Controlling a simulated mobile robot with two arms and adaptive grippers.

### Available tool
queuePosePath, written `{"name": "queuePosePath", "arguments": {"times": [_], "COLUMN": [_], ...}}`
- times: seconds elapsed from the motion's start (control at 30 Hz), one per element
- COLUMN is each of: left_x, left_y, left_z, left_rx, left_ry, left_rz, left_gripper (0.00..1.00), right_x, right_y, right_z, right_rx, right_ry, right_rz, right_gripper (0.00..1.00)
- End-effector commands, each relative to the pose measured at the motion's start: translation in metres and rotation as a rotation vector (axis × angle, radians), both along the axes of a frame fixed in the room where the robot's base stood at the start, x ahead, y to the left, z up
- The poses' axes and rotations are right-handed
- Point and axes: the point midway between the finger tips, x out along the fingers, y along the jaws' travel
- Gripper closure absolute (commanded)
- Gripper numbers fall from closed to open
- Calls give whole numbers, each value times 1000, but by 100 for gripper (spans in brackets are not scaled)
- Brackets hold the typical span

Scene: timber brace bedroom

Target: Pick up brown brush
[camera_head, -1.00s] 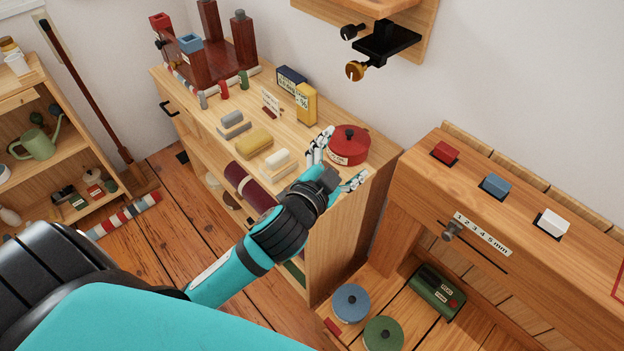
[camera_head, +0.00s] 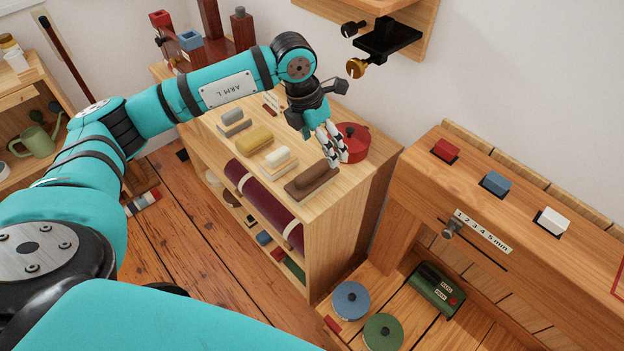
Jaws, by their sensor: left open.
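The brown brush (camera_head: 314,181) lies on the top of the wooden cabinet (camera_head: 345,208), near its front right corner. My right gripper is not in view.
In a row left of the brown brush are a cream brush (camera_head: 279,158), a yellow brush (camera_head: 255,139) and a grey brush (camera_head: 234,122). A workbench (camera_head: 420,170) with coloured blocks stands to the right. A black and brass wall fitting (camera_head: 385,42) hangs above.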

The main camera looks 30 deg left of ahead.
Motion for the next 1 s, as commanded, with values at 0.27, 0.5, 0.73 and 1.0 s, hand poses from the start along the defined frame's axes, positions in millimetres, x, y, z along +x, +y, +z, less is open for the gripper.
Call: {"name": "queuePosePath", "arguments": {"times": [0.27,0.5,0.73,1.0], "left_x": [4,11,18,19], "left_y": [39,35,33,31], "left_z": [-15,-67,-105,-124], "left_rx": [136,132,130,131], "left_ry": [24,24,19,21], "left_rz": [53,50,51,50], "left_gripper": [15,15,15,15], "right_x": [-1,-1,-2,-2], "right_y": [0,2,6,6], "right_z": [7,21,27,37], "right_rx": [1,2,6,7], "right_ry": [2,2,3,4], "right_rz": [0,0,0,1], "right_gripper": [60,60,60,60]}}
